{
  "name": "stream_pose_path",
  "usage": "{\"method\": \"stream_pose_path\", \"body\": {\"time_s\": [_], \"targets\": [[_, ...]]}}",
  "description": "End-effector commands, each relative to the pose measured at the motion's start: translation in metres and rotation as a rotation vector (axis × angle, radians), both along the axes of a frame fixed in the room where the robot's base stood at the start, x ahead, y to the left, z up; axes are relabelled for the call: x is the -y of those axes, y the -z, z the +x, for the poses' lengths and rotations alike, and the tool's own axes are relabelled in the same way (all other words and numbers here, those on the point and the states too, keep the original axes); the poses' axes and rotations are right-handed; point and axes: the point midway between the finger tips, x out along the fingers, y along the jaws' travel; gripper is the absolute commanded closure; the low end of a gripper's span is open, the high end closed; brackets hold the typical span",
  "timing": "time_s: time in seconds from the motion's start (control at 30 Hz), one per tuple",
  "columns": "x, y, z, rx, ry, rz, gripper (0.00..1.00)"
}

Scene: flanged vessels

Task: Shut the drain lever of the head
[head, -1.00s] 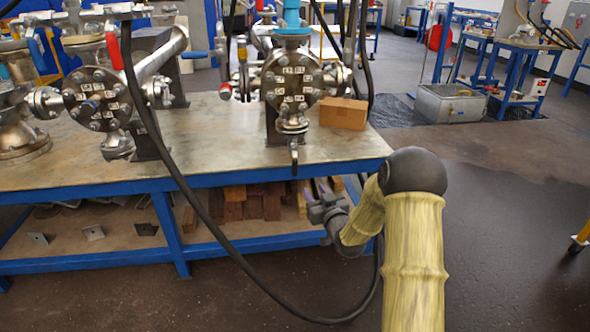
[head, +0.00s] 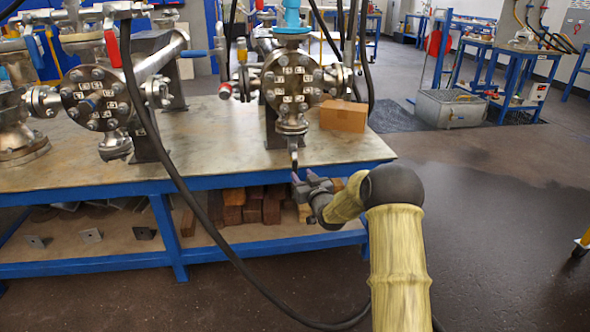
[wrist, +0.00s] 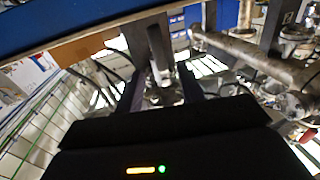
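The flanged head (head: 292,84) is a round bolted plate in the middle of the head view. A drain valve (head: 291,124) hangs under it. The dark drain lever (head: 294,158) points down from this valve, at the table's front edge. My gripper (head: 303,177) is just below and in front of the lever, its fingers apart. In the wrist view, a dark upright bar, which looks like the lever (wrist: 159,48), shows between the two fingers of my gripper (wrist: 160,92). I cannot tell whether either finger touches it.
The blue-framed table (head: 225,172) runs below the vessels. A cardboard box (head: 343,115) stands right of the valve. A second flanged vessel (head: 96,98) is at the left. A black cable crosses in front of the table.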

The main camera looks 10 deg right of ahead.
Motion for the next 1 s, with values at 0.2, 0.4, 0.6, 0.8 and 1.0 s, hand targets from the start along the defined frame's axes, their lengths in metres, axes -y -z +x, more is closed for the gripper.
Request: {"method": "stream_pose_path", "body": {"time_s": [0.2, 0.4, 0.6, 0.8, 1.0], "targets": [[-0.005, 0.002, 0.027, 0.002, 0.000, 0.001, 0.62], [-0.011, 0.001, 0.049, 0.002, 0.000, 0.001, 0.62], [-0.013, 0.001, 0.067, 0.002, 0.000, 0.002, 0.62], [-0.014, -0.001, 0.072, 0.001, 0.000, 0.001, 0.62], [-0.014, -0.001, 0.072, 0.001, 0.000, 0.001, 0.62]]}}
